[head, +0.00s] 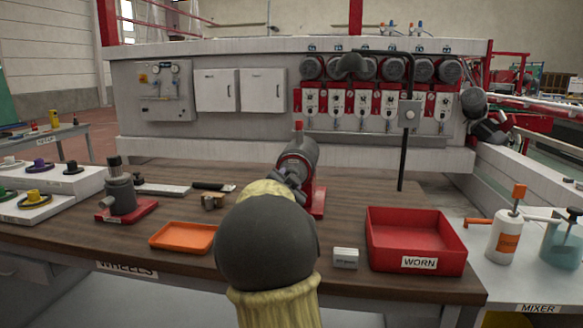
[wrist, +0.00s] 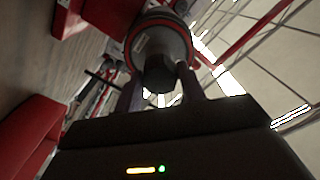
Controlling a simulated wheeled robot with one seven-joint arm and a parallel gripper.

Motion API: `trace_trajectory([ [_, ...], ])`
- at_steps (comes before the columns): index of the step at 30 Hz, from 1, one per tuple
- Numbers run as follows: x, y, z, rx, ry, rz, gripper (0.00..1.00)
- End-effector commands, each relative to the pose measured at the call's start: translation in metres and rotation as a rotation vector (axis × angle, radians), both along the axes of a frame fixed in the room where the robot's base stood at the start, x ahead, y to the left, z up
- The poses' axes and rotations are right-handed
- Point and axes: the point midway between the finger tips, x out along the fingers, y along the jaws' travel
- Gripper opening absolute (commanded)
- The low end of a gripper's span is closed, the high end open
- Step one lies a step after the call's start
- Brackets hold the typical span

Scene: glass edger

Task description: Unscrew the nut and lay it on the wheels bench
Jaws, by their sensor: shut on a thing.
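My gripper (wrist: 160,88) is shut on the dark nut (wrist: 160,72) at the end of the grey spindle unit (wrist: 162,40), with one finger on each side of it. In the head view the spindle unit (head: 301,152) stands on a red base on the wooden wheels bench (head: 100,236). There my gripper (head: 285,180) meets the unit's near end, and my own arm hides the nut. I cannot tell how far the nut is turned on its thread.
An orange tray (head: 183,237) lies left of my arm. A red WORN bin (head: 415,240) and a small white box (head: 345,258) are to the right. A grey post on a red base (head: 125,190) stands at the left. Bare bench lies around the orange tray.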

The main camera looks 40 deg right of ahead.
Motion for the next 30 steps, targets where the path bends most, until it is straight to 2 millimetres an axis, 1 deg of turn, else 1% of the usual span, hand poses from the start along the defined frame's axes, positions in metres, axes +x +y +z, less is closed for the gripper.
trace_trajectory([
  [1, 0.0001, 0.0001, 0.0030, -0.030, 0.044, -0.001, 0.13],
  [30, -0.0004, 0.0010, 0.0017, -0.755, 0.894, 0.003, 0.12],
])
